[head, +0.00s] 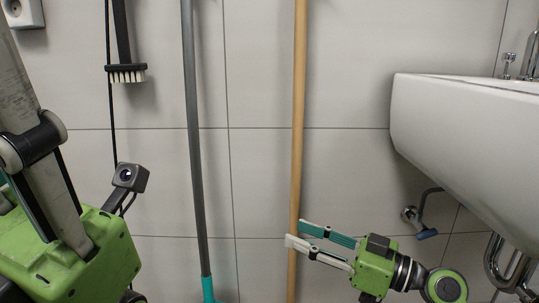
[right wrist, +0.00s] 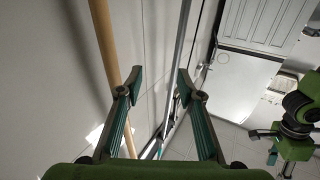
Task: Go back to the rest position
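My right gripper (head: 295,232) is low in the middle of the head view, beside a wooden pole (head: 298,120). In the right wrist view its two fingers (right wrist: 157,88) are apart with nothing held between them. The wooden pole (right wrist: 106,50) passes outside the left finger there, close to it; I cannot tell if they touch. A green arm part of mine with small finger-like pieces, probably my left gripper (right wrist: 264,142), shows at the right of the wrist view, too small to read its state.
A grey pole (head: 196,150) and a hanging brush (head: 126,73) are by the tiled wall (head: 262,80). A white sink (head: 460,125) juts out at the right, with a pipe (head: 495,262) below. A white door (right wrist: 240,85) shows in the wrist view.

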